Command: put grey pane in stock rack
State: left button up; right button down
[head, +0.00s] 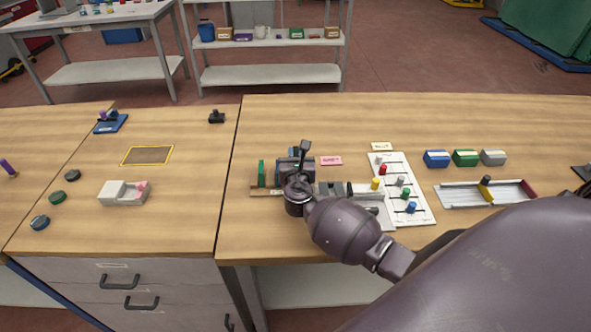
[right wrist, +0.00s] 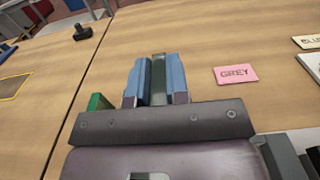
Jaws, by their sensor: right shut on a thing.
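My right gripper (head: 294,165) is over the middle of the main table, at a low wooden rack (head: 256,191). In the right wrist view its two blue-faced fingers (right wrist: 158,88) are shut on a dark grey pane (right wrist: 158,75), which stands upright between them. A green pane (head: 262,172) stands upright at the rack's left end, left of the gripper; it also shows in the right wrist view (right wrist: 98,102). My gripper hides much of the rack and the lower part of the grey pane, so I cannot tell whether the pane is seated. My left gripper is not in view.
A pink GREY card (head: 331,161) lies right of the gripper. Further right are a white board (head: 418,206) with coloured pegs, several small blocks (head: 465,158) and a shallow tray (head: 460,199). A pale block (head: 122,193) sits on the left table. The table behind the gripper is clear.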

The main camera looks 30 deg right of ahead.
notch_tip(320, 180, down, 4)
jog(key=shift+f+b, duration=0.25)
jog(key=shift+b, duration=0.35)
jog(key=shift+f, duration=0.15)
jog(key=shift+f, duration=0.15)
jog(key=c, duration=1.1)
grip_release()
